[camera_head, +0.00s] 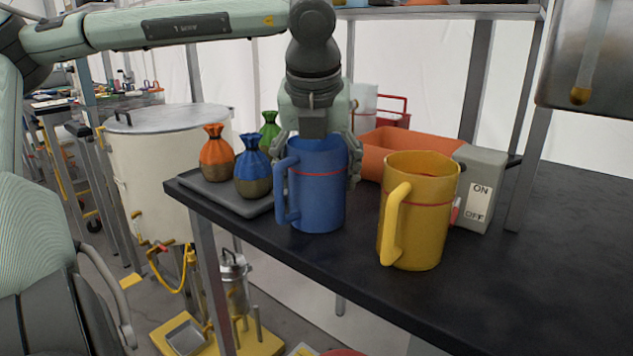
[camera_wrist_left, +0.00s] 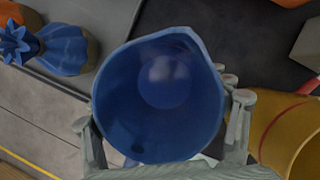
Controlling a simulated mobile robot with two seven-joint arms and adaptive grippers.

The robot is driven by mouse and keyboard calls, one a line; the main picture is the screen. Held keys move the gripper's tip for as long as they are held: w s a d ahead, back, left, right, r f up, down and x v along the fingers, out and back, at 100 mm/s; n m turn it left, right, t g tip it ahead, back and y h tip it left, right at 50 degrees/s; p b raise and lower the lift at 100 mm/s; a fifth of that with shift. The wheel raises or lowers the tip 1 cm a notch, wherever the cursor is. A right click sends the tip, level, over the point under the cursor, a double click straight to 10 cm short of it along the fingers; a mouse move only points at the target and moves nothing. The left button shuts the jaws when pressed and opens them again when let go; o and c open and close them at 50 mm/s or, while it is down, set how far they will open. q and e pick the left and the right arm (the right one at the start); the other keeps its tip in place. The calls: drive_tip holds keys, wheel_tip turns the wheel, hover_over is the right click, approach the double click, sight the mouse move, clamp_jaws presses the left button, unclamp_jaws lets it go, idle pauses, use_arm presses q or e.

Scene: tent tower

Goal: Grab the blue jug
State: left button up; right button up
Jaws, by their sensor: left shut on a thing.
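The blue jug (camera_head: 317,195) stands upright on the dark table, near its front left edge, with its handle toward the left. My left gripper (camera_head: 318,160) comes down over the jug from above and behind, with its fingers on either side of the body. In the left wrist view I look down into the empty blue jug (camera_wrist_left: 160,95), and the fingers of the left gripper (camera_wrist_left: 165,125) are shut on its outside. The right gripper is not in view.
A yellow jug (camera_head: 425,215) stands close on the right. A grey tray (camera_head: 258,208) with orange, blue and green pouches is on the left. An orange bin (camera_head: 415,146) and a grey ON/OFF box (camera_head: 482,188) are behind. The table (camera_head: 540,260) is clear at the right.

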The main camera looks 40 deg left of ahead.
use_arm(q)
drive_tip(key=c, duration=0.3)
